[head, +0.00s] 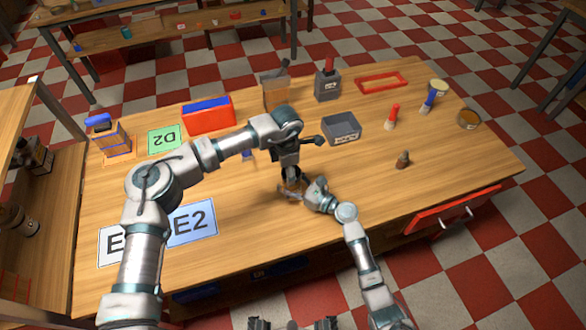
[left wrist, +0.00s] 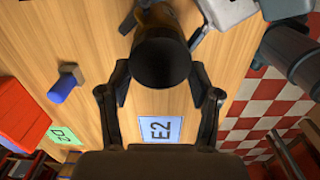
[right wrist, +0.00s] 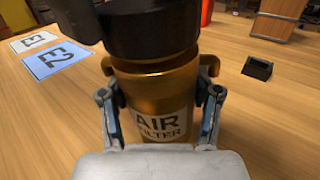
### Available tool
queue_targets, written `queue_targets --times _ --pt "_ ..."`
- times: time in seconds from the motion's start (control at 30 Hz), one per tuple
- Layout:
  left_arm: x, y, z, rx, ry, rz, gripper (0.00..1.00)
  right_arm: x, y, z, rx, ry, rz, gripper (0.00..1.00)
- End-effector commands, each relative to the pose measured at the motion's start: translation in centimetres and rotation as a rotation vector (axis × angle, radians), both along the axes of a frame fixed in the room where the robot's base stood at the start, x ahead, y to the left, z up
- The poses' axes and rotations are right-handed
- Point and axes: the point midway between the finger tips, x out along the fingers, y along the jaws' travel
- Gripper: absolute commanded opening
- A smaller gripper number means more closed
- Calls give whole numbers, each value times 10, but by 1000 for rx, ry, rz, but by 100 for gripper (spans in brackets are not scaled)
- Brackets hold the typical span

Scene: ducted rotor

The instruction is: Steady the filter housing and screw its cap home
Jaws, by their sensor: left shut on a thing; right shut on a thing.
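The filter housing (right wrist: 160,85) is a brass-coloured cylinder with a white "AIR FILTER" label and side lugs, standing upright on the table in the right wrist view. My right gripper (right wrist: 160,98) is shut on its body, one finger on each side. The black cap (right wrist: 150,30) is at the top of the housing; whether any gap is left between them is hard to tell. In the left wrist view the dark round cap (left wrist: 162,62) is between the fingers of my left gripper (left wrist: 160,78), shut on it from above. In the head view both grippers mostly hide the housing (head: 291,188).
Blue E2 card (head: 192,223) lies to the left on the wooden table (head: 260,245). A red-fronted drawer (head: 453,211) is at the right front edge.

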Motion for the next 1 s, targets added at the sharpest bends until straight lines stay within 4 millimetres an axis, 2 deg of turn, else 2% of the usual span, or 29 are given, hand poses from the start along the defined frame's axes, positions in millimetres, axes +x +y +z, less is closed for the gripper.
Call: queue_targets --times 0.03,0.5,0.7,0.77,1.0 --pt "-3 3 -4 10 15 -118 29 5 -9 -3 0 6 -20 0" --pt "-6 -2 -5 13 20 -100 28 5 -10 -1 3 3 -20 0" --pt "-6 -3 -6 10 20 -102 19 5 -8 -1 3 2 -17 0" --pt "-6 -3 -7 9 20 -103 13 5 -7 -1 3 1 -15 0" --pt "-6 -5 -7 7 19 -105 11 3 -3 1 8 1 -5 0"
